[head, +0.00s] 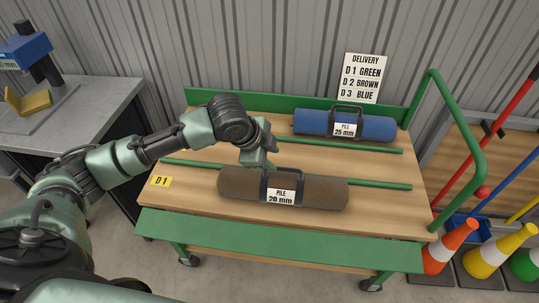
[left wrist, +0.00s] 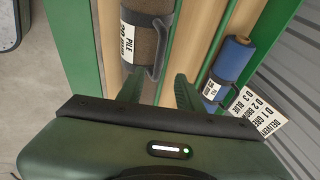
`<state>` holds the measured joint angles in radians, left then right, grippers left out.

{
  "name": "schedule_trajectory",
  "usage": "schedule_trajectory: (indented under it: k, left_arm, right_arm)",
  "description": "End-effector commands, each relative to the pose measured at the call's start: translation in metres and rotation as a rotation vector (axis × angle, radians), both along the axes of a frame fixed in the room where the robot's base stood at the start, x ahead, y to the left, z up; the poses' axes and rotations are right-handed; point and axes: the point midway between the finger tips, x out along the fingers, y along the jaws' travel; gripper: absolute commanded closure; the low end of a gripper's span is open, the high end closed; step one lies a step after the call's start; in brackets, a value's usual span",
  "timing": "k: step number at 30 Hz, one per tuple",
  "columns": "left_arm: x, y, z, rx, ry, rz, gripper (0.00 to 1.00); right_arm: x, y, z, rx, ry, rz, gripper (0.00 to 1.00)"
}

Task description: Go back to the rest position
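A brown turf roll (head: 230,184) with a dark handle and a "PILE 20 mm" label lies on the wooden top of the green cart (head: 280,238), in the front lane with the D 1 tag (head: 161,181). It also shows in the left wrist view (left wrist: 155,38). A blue turf roll (head: 372,127) labelled 25 mm lies in the back lane and also shows in the left wrist view (left wrist: 233,60). My right gripper is not in view.
A delivery sign (head: 362,78) stands behind the cart, listing D1 green, D2 brown, D3 blue. A grey workbench (head: 75,110) is at the left. A green push handle (head: 470,130) and cones (head: 450,245) are at the right. The middle lane appears empty.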

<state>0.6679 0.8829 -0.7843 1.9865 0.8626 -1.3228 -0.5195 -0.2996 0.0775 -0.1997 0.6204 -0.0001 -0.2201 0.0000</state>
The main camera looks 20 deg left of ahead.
Motion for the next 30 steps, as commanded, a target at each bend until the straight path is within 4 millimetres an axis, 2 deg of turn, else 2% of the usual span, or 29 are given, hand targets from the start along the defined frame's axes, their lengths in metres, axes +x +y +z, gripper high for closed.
schedule_trajectory:
  k: [6,20,23,25,30]
  left_arm:
    - [-0.006,0.002,0.01,0.001,0.001,-0.001,0.64]
    - [-0.006,0.001,0.009,-0.001,0.002,-0.001,0.64]
    - [-0.014,-0.009,0.001,-0.017,0.01,0.001,0.64]
    - [-0.026,-0.025,-0.012,-0.046,0.022,0.009,0.64]
    - [-0.074,-0.073,-0.047,-0.175,0.065,0.12,0.64]
  right_arm:
    - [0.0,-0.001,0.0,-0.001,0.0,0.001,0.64]
    - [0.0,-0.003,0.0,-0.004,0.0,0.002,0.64]
    - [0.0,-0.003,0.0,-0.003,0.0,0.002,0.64]
    - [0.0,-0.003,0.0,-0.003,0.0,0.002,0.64]
    - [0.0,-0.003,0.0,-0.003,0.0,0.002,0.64]
